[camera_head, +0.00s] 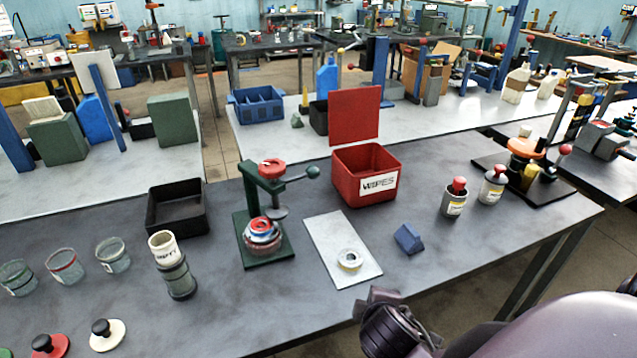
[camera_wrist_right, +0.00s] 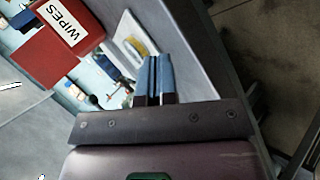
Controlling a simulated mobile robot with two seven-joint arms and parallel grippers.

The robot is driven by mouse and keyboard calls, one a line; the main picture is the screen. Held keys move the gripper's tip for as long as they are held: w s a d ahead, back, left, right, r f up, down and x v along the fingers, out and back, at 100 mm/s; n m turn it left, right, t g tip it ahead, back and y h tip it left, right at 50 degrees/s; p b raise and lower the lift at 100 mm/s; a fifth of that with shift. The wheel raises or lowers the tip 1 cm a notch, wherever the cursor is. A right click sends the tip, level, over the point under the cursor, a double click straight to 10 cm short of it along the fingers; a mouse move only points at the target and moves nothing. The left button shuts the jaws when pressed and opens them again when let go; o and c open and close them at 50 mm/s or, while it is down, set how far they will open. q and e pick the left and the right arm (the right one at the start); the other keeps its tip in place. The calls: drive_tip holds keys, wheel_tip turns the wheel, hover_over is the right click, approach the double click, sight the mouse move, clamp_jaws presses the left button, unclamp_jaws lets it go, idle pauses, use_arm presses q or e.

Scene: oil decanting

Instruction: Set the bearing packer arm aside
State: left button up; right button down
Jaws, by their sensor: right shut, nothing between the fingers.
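The bearing packer (camera_head: 263,250) stands on the table left of the red wipes box. Its green post carries an arm (camera_head: 290,180) reaching right to a dark ball knob (camera_head: 312,171), with a red cap on top. The arm is over the base, where a red and white ringed stack (camera_head: 262,232) sits under the press disc. My right gripper (camera_wrist_right: 158,62) is shut and empty, its two fingers together in the right wrist view. In the head view, part of my right wrist (camera_head: 385,325) shows at the table's front edge, apart from the packer. My left gripper is not in view.
A red wipes box (camera_head: 367,186) with a raised lid stands right of the packer. A white mat (camera_head: 325,232) with a ring (camera_head: 350,260) and a blue block (camera_head: 409,238) lie in front. A black tray (camera_head: 178,230) and pots stand left. The table right of the block is clear.

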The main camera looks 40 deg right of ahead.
drive_tip(key=w+d+r+n+t+h, duration=0.2)
drive_tip(key=w+r+n+t+h, duration=0.25)
drive_tip(key=w+n, duration=0.55)
drive_tip(key=n+t+y, duration=0.3)
drive_tip(key=n+t, duration=0.4)
drive_tip(key=n, duration=0.6)
approach(316, 178)
drive_tip(key=shift+g+h, duration=0.25)
drive_tip(key=x, duration=0.2)
drive_tip(key=p+x, duration=0.1)
drive_tip(key=x, duration=0.3)
drive_tip(key=shift+w+a+r+p, duration=0.2)
drive_tip(key=shift+w+r+p, duration=0.05)
drive_tip(key=shift+r+p, duration=0.1)
drive_tip(key=shift+w+d, duration=0.2)
drive_tip(key=shift+w, duration=0.25)
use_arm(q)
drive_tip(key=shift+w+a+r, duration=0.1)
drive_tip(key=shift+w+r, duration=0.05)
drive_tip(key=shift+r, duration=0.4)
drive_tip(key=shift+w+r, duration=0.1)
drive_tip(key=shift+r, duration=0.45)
use_arm(e)
drive_tip(key=shift+w, duration=0.1)
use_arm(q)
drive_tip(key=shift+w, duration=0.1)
use_arm(e)
drive_tip(key=shift+d, duration=0.1)
